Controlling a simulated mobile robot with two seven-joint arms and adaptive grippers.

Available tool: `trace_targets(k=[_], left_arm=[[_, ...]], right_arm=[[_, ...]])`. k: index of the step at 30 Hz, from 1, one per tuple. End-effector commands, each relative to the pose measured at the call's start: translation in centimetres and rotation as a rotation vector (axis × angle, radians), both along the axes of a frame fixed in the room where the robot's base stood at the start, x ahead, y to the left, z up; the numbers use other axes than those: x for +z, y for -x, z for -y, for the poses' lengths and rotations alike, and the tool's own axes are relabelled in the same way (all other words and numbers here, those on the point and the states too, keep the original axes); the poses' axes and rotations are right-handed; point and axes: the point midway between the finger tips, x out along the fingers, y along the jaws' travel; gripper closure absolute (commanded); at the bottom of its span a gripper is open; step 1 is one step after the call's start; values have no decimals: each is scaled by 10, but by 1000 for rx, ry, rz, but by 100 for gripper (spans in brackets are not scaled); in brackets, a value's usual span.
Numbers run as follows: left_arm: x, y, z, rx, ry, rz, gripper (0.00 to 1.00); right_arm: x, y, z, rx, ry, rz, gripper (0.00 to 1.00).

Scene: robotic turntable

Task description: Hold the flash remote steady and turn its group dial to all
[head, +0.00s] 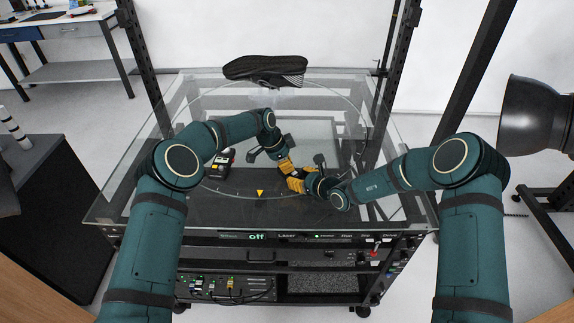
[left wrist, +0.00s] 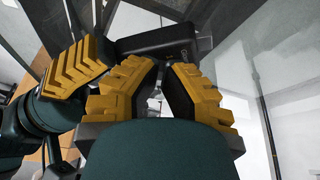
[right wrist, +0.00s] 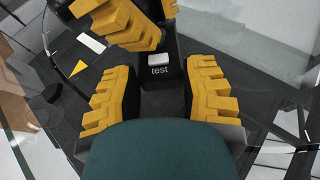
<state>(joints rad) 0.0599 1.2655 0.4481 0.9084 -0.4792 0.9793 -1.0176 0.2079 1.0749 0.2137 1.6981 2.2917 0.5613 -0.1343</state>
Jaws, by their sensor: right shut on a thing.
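The flash remote is a dark body held between the two grippers. In the right wrist view the remote (right wrist: 160,100) shows a white button above the word "test". My right gripper (head: 296,181) is shut on its body, with a finger on each side. In the left wrist view the remote (left wrist: 155,40) is a black block just past my left fingertips. My left gripper (head: 286,164) comes in at the remote's far end, its fingers close together at the tips. I cannot tell whether they grip anything. The group dial and its setting are not readable.
A black box with a pale label (head: 220,163) stands left of the grippers on the glass turntable case (head: 110,205). A black shoe (head: 265,69) is at the back above the case. A yellow triangle mark (head: 260,193) is near the front. A lamp (head: 537,115) is at right.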

Motion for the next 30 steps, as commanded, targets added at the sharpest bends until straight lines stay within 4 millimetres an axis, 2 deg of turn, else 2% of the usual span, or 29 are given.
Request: trace_targets(k=[6,14,22,24,25,30], left_arm=[[-1,1,1,9,-1,-1,100],[-1,2,1,132,-1,-2,100],[-2,2,1,140,1,-3,100],[-2,2,1,139,0,-4,73],[-2,2,1,139,0,-4,70],[-1,1,1,139,1,-2,70]], right_arm=[[-1,0,0,1,0,-1,93],[0,0,0,1,0,0,93],[0,0,-1,2,0,0,93],[0,0,-1,2,0,0,93],[0,0,-1,2,-1,-1,93],[0,0,-1,1,0,0,93]])
